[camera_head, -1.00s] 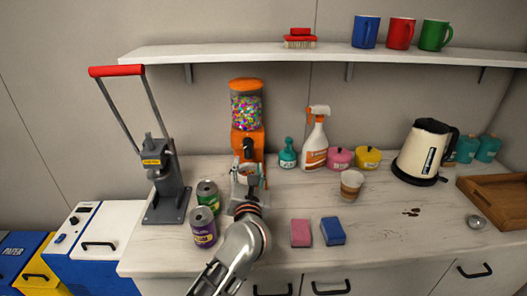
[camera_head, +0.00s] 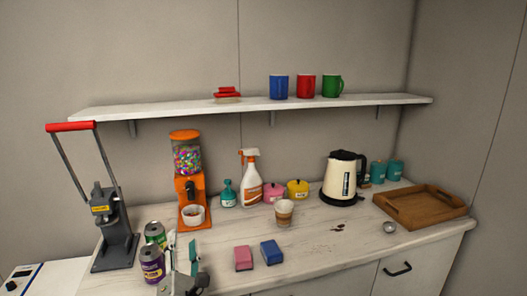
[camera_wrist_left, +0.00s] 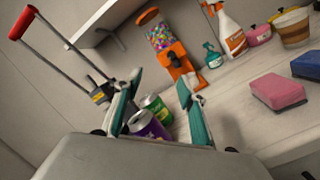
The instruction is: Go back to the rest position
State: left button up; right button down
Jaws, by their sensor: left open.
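My left gripper (camera_head: 182,248) is low in the head view, in front of the counter, with its two teal fingers apart and nothing between them. In the left wrist view, the open gripper (camera_wrist_left: 162,82) points towards the counter. A purple can (camera_head: 152,264) and a green can (camera_head: 155,235) stand close to the left of the fingers. The gripper is apart from the bowl. My right gripper does not show.
A grey can press (camera_head: 114,232) with a red handle stands left. Pink (camera_head: 243,258) and blue (camera_head: 271,252) sponges lie to the right of the gripper. A paper cup (camera_head: 284,212), kettle (camera_head: 341,178) and wooden tray (camera_head: 428,214) are further right. A shelf (camera_head: 180,109) with mugs runs above.

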pick_arm(q)
jog(key=s+d+f+m+g+h, duration=0.2)
jog(key=s+f+m+h, duration=0.3)
jog(key=s+f+m, duration=0.45)
jog(key=s+d+f+m+g+h, duration=0.1)
jog(key=s+d+f+m+h, duration=0.4)
jog(key=f+m, duration=0.75)
jog(key=s+a+f+m+g+y, duration=0.2)
jog(key=s+a+f+m+g, duration=0.4)
jog(key=s+f+m, duration=0.5)
jog(key=s+a+f, duration=0.2)
jog(key=s, duration=0.1)
jog(key=shift+s+a+m+y, duration=0.15)
jog(key=shift+s+m+y, duration=0.15)
jog(key=shift+s+y, duration=0.1)
jog(key=shift+w, duration=0.1)
jog(key=c, duration=0.3)
jog(key=shift+c, duration=0.3)
